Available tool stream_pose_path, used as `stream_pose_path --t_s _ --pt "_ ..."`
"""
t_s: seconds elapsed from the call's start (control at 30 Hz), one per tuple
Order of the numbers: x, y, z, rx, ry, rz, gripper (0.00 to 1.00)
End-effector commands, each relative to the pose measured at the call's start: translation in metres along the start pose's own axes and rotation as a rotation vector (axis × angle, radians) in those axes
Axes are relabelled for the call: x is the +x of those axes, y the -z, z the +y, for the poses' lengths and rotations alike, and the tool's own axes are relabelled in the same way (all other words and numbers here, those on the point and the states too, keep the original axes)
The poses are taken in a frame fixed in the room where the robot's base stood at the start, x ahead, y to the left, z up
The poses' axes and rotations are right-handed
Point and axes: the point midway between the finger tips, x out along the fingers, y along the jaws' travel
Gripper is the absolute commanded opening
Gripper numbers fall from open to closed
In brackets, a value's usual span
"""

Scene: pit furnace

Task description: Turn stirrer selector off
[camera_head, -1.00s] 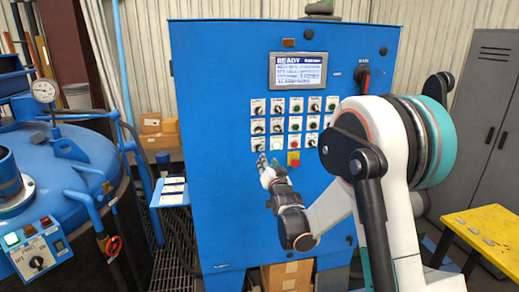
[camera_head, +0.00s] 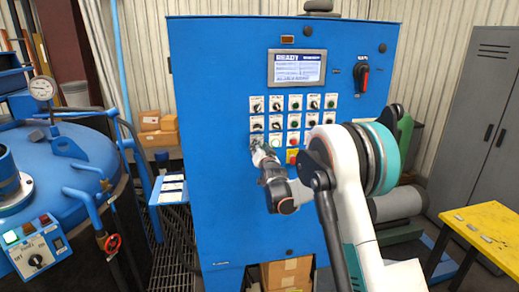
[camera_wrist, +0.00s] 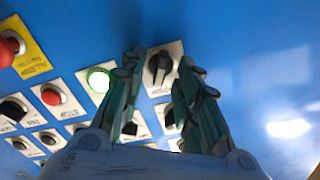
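My gripper (camera_head: 256,145) is at the lower left of the button rows on the blue control cabinet's front. In the wrist view my gripper (camera_wrist: 158,70) has its two teal fingers apart, one on each side of a black selector knob (camera_wrist: 160,63) on a pale label plate. Whether the fingers touch the knob or the panel I cannot tell. The label is too blurred to read, so I cannot confirm that this is the stirrer selector. In the head view my gripper hides this knob.
A lit green button (camera_wrist: 98,80), a red button (camera_wrist: 50,96) and a red emergency stop on yellow (camera_wrist: 10,48) are close by. The cabinet (camera_head: 220,200) has a screen (camera_head: 297,67) reading READY. A blue furnace (camera_head: 75,165) stands left, a yellow table (camera_head: 485,232) right.

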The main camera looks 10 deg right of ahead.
Motion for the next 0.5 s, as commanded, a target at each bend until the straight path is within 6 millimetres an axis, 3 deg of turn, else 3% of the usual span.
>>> stream_pose_path --t_s 0.1,0.23,0.5 --pt "-0.0002 0.0001 0.0 0.0 0.0 0.0 0.3" --pt "-0.0003 0.0001 0.0 0.0 0.0 0.0 0.01" --pt "-0.0004 0.0 0.0 -0.003 0.0 0.0 0.0"
